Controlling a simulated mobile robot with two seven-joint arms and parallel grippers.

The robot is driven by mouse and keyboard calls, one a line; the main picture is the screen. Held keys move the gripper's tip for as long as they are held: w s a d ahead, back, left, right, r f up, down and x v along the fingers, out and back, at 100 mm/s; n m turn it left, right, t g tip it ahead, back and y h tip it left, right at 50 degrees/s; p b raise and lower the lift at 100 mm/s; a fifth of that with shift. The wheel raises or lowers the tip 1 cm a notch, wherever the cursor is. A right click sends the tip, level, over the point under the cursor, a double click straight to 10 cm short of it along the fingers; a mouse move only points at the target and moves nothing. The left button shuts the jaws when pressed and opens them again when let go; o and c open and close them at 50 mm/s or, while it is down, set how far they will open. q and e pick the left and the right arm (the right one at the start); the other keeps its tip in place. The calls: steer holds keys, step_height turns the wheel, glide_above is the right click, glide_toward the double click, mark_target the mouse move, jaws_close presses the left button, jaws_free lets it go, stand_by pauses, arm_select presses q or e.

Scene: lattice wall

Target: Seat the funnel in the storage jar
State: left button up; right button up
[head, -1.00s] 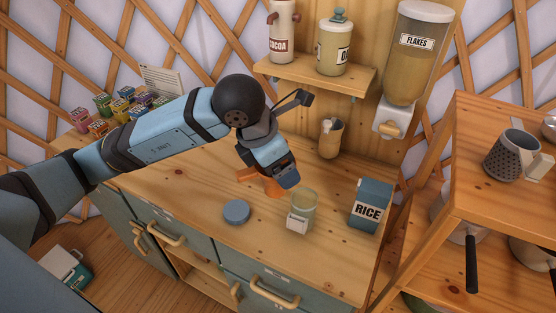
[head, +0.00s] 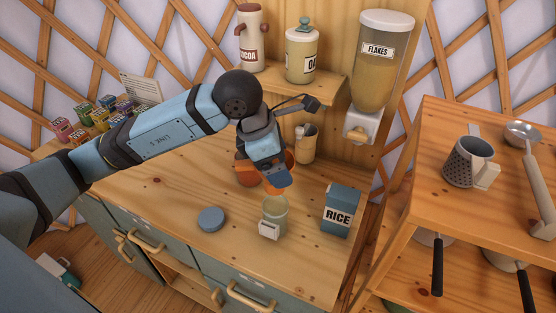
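The orange funnel (head: 246,172) shows on both sides of my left gripper (head: 275,182), which is shut on it and hides its middle. The storage jar (head: 273,216) is a see-through, greenish open jar with a blank white label, standing upright on the wooden counter. The gripper and funnel are just behind and above the jar's mouth in the head view. Whether the funnel touches the jar cannot be told, as its lower end is mostly hidden. My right gripper is not in view.
A blue round lid (head: 210,219) lies left of the jar. A blue rice box (head: 341,211) stands to its right. Behind are a wooden cup (head: 306,144) and a flakes dispenser (head: 380,70). Small colored boxes (head: 100,118) stand at the left. The counter's middle left is clear.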

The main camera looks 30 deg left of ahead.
mark_target(278, 194)
arm_select(q)
steer(key=shift+f, duration=0.1)
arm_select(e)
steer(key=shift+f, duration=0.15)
arm_select(q)
steer(key=shift+f+b, duration=0.45)
steer(key=shift+b, duration=0.25)
step_height(278, 194, down, 3)
steer(key=b, duration=0.3)
steer(key=shift+f, duration=0.15)
steer(key=shift+f+b, duration=0.4)
steer(key=shift+b, duration=0.1)
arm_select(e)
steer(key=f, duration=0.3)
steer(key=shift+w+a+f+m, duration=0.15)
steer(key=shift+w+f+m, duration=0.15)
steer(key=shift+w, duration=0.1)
arm_select(q)
steer(key=shift+b, duration=0.65)
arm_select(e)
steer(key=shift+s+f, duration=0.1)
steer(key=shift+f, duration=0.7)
arm_select(q)
steer(key=shift+f+b, duration=0.8)
steer(key=shift+f, duration=0.05)
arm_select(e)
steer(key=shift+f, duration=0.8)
